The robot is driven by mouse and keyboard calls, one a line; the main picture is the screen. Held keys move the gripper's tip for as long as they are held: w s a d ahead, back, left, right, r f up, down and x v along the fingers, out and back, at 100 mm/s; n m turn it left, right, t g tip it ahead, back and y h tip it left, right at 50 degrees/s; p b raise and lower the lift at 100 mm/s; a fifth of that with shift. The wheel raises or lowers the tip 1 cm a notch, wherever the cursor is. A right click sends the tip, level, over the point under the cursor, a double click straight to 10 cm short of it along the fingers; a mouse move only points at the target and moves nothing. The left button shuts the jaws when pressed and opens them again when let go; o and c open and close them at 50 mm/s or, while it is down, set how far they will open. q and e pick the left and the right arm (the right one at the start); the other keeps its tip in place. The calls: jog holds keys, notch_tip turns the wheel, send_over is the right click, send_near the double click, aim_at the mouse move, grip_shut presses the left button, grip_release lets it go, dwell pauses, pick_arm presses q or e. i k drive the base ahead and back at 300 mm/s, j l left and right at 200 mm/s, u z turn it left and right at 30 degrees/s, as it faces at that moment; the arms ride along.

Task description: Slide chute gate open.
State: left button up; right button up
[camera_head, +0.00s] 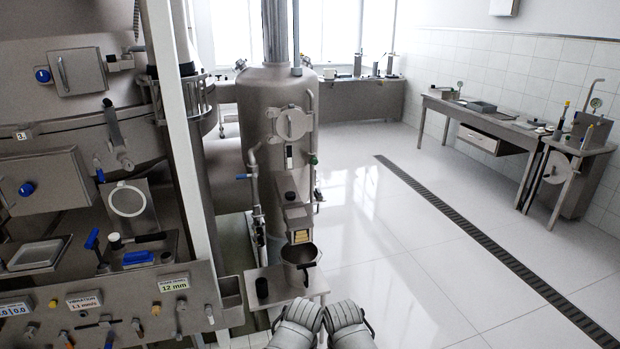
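A grey metal chute (296,216) is on the lower front of the tall cylindrical vessel (270,115), near the middle of the view. A pale yellow slotted part (300,237) shows at its lower end. I cannot make out which piece is the gate, or its position. A dark bucket (300,255) is just below the chute. My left gripper (297,322) and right gripper (346,320) are side by side at the bottom edge, well below and apart from the chute. Their fingertips are not clear, so I cannot tell whether they are open or shut.
A low stand (284,284) with a small black cup (262,288) is under the chute. A control panel (110,308) with knobs fills the lower left. A pale post (182,130) stands beside the machine. Open tiled floor (400,260) is to the right; a workbench (490,118) stands farther off.

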aim_at(308, 207)
jog(key=i+l+u, duration=0.15)
jog(key=l, duration=0.2)
jog(key=i+l, duration=0.15)
jog(key=i, duration=0.3)
jog(key=i+l, duration=0.15)
jog(key=i, duration=0.35)
jog(key=i+l, duration=0.2)
jog(key=i, duration=0.25)
jog(key=i+l, duration=0.15)
jog(key=i, duration=0.35)
jog(key=i+l, duration=0.15)
jog(key=i, duration=0.3)
